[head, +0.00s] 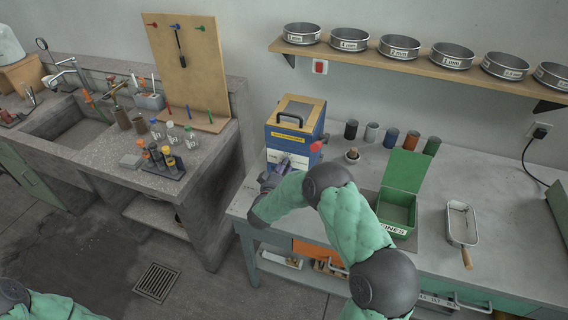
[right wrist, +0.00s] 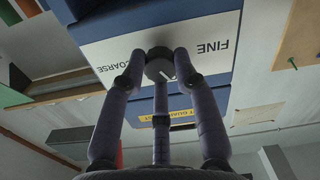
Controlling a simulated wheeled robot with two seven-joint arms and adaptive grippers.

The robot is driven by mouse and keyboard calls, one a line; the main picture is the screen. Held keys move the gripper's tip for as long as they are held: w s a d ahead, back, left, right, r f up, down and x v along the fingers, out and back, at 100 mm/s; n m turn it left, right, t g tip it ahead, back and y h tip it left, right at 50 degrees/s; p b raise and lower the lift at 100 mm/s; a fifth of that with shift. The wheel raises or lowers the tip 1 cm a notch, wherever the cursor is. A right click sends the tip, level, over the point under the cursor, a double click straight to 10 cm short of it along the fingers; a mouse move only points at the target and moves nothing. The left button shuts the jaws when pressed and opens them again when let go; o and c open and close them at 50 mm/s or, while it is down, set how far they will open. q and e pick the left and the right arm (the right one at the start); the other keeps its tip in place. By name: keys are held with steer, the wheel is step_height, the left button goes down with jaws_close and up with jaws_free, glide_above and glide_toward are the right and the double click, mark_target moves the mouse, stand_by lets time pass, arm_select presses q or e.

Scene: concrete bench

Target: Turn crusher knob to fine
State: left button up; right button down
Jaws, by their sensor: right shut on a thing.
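The crusher (head: 296,128) is a blue and white box with a wooden top, a black handle and a yellow label, on the bench. Its dark round knob (right wrist: 159,65) sits on the white front panel between the upside-down words COARSE and FINE in the right wrist view. A short white mark shows on the knob's face; which word it points at is hard to tell. My right gripper (right wrist: 160,72) is shut on the knob, with its fingers around it. In the head view my right gripper (head: 282,168) is at the crusher's front, and the knob is hidden.
A green open box labelled FINES (head: 395,226) stands right of my right arm, with a metal scoop tray (head: 461,224) beyond it. A shelf of sieves (head: 400,62) hangs above.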

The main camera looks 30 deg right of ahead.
steer(key=n+p, duration=0.3)
steer(key=n, duration=0.2)
steer(key=n+p, duration=0.3)
steer(key=n, duration=0.3)
steer(key=shift+n+g+h, duration=0.3)
stand_by(0.5)
steer(key=c, duration=0.9)
jaws_free()
steer(key=shift+w, duration=0.1)
steer(key=shift+c, duration=0.2)
steer(key=v, duration=1.2)
steer(key=shift+a+f, duration=0.1)
